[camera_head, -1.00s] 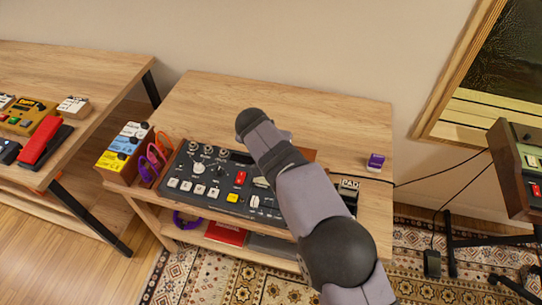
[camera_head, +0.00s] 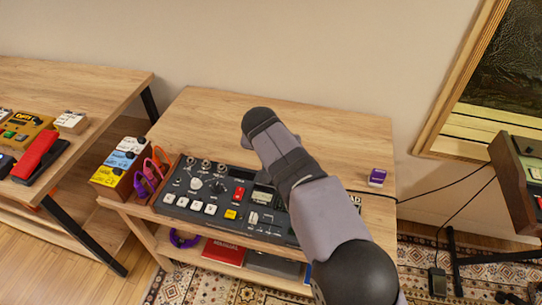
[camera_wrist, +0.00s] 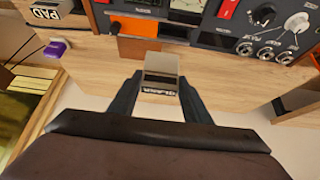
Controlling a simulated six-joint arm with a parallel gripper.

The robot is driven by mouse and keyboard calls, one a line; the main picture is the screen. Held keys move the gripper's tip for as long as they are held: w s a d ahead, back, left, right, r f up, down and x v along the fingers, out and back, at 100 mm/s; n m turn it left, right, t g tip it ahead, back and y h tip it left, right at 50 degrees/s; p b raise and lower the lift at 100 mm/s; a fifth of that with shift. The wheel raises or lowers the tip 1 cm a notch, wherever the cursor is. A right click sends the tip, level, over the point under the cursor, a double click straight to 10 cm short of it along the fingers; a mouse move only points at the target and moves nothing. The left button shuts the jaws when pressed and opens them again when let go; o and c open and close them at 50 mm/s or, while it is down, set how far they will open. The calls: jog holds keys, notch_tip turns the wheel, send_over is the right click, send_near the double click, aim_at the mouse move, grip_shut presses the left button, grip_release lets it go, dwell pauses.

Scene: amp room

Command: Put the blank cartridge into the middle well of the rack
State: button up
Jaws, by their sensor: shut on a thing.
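The blank cartridge (camera_wrist: 160,66) is a small grey-beige block with a dark label, seen in the wrist view. My gripper (camera_wrist: 158,84) is shut on it, one dark finger on each side. The cartridge is in front of the wooden tabletop, near the console's back edge; its height above the table is unclear. A reddish-brown strip with an orange block (camera_wrist: 138,50) at one end lies just beyond the cartridge in the wrist view. I cannot tell whether this is the rack, and its wells are not clear. In the head view my arm hides the gripper and cartridge.
A dark console (camera_head: 215,190) with knobs and buttons fills the table's front. A purple block (camera_head: 377,177) sits at the right of the table (camera_head: 330,122). Coloured pedals (camera_head: 120,165) and purple and orange loops (camera_head: 150,172) are left of the console. The table's back is clear.

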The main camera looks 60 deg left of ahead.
jog(key=w+d+f+b, duration=0.3)
jog(key=w+d+b, duration=0.2)
jog(key=d+b, duration=0.6)
jog(key=w+d+f+b, duration=0.3)
jog(key=w+d+b, duration=0.2)
jog(key=d+b, duration=0.5)
jog(key=shift+w+d+b, duration=0.15)
jog(key=shift+d+b, duration=0.2)
jog(key=shift+b, duration=2.4)
jog(key=shift+f, duration=0.2)
jog(key=shift+f+b, duration=0.65)
jog(key=shift+b, duration=0.25)
jog(key=shift+f+b, duration=0.75)
jog(key=shift+f, duration=1.15)
jog(key=o, duration=1.5)
